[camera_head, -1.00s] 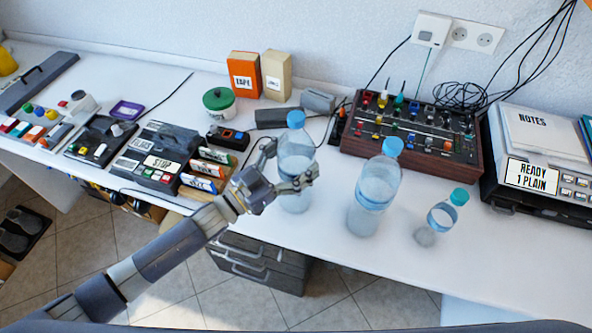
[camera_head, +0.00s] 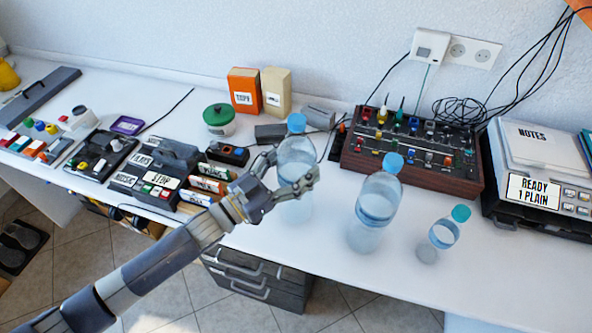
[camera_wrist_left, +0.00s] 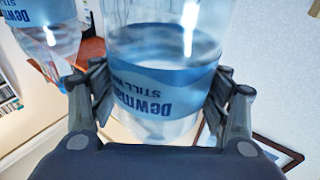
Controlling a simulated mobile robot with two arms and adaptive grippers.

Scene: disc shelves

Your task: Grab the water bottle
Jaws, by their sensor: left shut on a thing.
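A clear water bottle with a blue cap (camera_head: 297,123) stands upright on the white desk. My left gripper (camera_head: 292,180) is shut on this bottle around its middle. In the left wrist view the bottle with its blue label (camera_wrist_left: 160,75) fills the space between the two fingers (camera_wrist_left: 162,100). A second blue-capped bottle (camera_head: 377,203) stands to its right, apart from it, and also shows in the wrist view (camera_wrist_left: 48,30). A smaller bottle with a teal cap (camera_head: 445,234) stands farther right. My right gripper is not in view.
A mixer with coloured knobs (camera_head: 412,150) stands behind the bottles. A green-lidded jar (camera_head: 219,120) and orange box (camera_head: 244,91) are at the back. Several boxes and devices (camera_head: 158,168) crowd the left. The desk front right (camera_head: 345,272) is clear.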

